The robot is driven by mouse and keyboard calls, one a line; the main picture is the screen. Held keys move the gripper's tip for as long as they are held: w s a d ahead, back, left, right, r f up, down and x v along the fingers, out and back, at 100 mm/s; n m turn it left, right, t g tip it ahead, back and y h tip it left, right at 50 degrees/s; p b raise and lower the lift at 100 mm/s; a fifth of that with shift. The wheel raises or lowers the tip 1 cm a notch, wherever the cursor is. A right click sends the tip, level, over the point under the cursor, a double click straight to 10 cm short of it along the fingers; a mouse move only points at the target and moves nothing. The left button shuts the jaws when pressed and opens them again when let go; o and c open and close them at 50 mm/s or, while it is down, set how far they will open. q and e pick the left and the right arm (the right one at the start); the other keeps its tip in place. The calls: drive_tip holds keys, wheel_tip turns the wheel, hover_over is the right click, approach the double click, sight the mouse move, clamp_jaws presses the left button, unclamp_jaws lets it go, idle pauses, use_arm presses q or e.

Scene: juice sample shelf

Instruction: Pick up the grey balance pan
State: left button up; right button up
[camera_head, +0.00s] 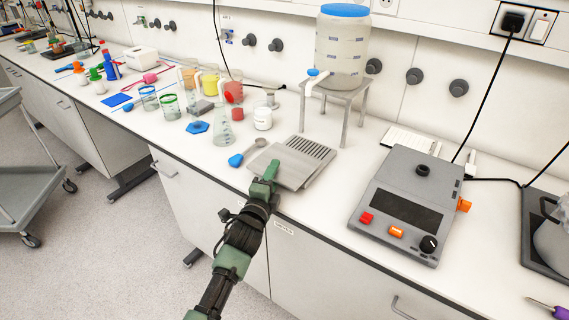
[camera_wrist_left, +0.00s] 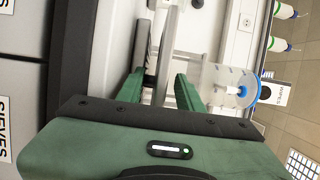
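The grey balance pan appears to be the flat, square, slotted grey plate (camera_head: 296,166) at the front edge of the counter in the head view. Its slots are along its far side, and its near edge lies at the counter's edge. My left gripper (camera_head: 271,170) is at its near left corner. In the left wrist view the two green fingers (camera_wrist_left: 160,84) stand apart, with a thin pale grey edge (camera_wrist_left: 166,50) between them, likely the pan's. I see gaps beside it; contact is unclear. My right gripper is not in view.
A grey balance (camera_head: 405,202) with a dark display stands right of the pan. A small stool (camera_head: 340,88) bearing a large jar (camera_head: 342,48) stands behind. A blue-handled spoon (camera_head: 247,152) lies just left, beakers and bottles further left. A grey cart (camera_head: 30,170) stands on the floor.

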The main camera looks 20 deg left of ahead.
use_arm(q)
drive_tip(key=shift+c, duration=0.3)
clamp_jaws()
drive_tip(key=shift+r, duration=0.1)
idle(1.0)
